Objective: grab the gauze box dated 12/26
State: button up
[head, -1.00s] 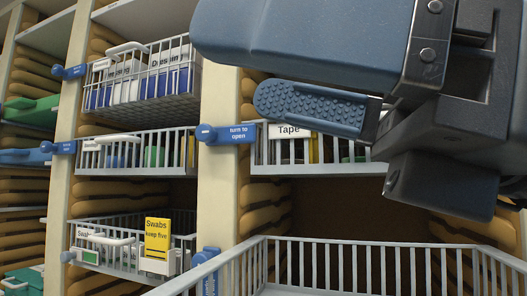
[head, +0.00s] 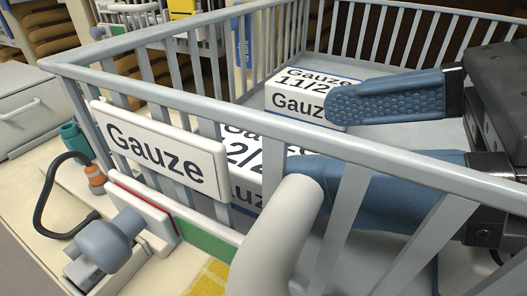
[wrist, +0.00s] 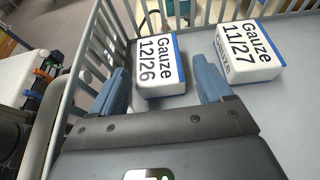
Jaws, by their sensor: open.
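The gauze box dated 12/26 (wrist: 158,66) is white with a blue edge and lies in a wire basket (wrist: 283,109). In the head view this box (head: 240,185) is partly hidden behind the basket's front bars and Gauze label. My gripper (head: 314,140) is open inside the basket. In the wrist view its blue fingers (wrist: 160,68) stand on either side of the 12/26 box, with a visible gap on each side. A second gauze box, dated 11/27 (wrist: 249,52), lies to the right, outside the fingers; it also shows in the head view (head: 308,92).
The basket's top rail (head: 190,103) and bars surround the boxes. A white Gauze label (head: 160,152) hangs on the front. A pale handle (head: 277,240) stands outside the front wall. A yellow-labelled swabs basket (head: 181,8) is behind. Bare basket floor lies right of the boxes.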

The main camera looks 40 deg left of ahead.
jog(key=x, duration=0.5)
jog(key=shift+s+a+p, duration=0.25)
jog(key=shift+a+p, duration=0.1)
jog(key=shift+p, duration=0.05)
jog(key=c, duration=0.7)
